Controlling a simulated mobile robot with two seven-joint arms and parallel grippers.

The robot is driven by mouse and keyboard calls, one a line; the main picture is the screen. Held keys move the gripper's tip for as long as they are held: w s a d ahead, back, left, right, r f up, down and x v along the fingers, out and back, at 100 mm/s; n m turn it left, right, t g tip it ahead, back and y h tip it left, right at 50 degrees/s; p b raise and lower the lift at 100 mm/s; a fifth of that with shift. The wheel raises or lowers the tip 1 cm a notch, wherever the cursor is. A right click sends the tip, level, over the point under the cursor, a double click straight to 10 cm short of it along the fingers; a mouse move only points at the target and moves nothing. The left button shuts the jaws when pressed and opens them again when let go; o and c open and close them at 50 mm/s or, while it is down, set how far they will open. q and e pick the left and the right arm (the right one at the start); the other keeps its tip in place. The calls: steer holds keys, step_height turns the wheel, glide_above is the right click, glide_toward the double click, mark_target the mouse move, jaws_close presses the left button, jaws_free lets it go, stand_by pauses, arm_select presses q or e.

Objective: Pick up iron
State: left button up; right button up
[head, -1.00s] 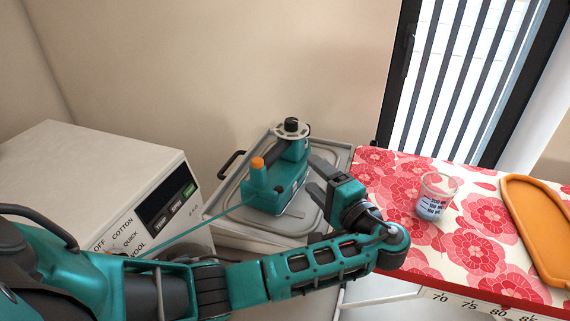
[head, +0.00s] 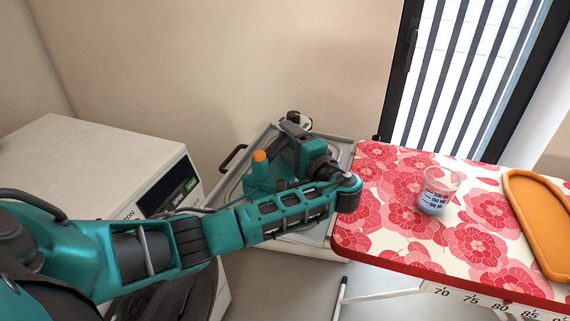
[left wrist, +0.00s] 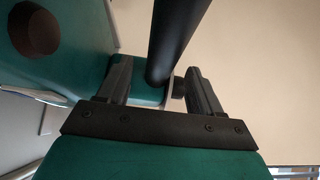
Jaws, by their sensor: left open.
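The teal iron (head: 262,178) with an orange knob sits on a grey tray at the end of the ironing board. My arm hides much of it in the head view. My left gripper (head: 292,129) is over the iron's far end. In the left wrist view my left gripper (left wrist: 162,82) is open, its two black fingers on either side of the iron's black handle (left wrist: 175,38). I cannot tell whether the fingers touch the handle. The iron's teal body (left wrist: 75,35) fills the upper left there. My right gripper is not in view.
The grey tray (head: 337,158) adjoins the ironing board (head: 385,240) with its red floral cover. On the board are a measuring beaker (head: 437,190) and an orange tray (head: 535,225). A white washing machine (head: 90,165) stands left. The wall is behind.

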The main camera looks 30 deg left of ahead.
arm_select(q)
steer(key=shift+c, duration=0.4)
jaws_close()
stand_by(0.9)
steer(key=shift+r, duration=0.15)
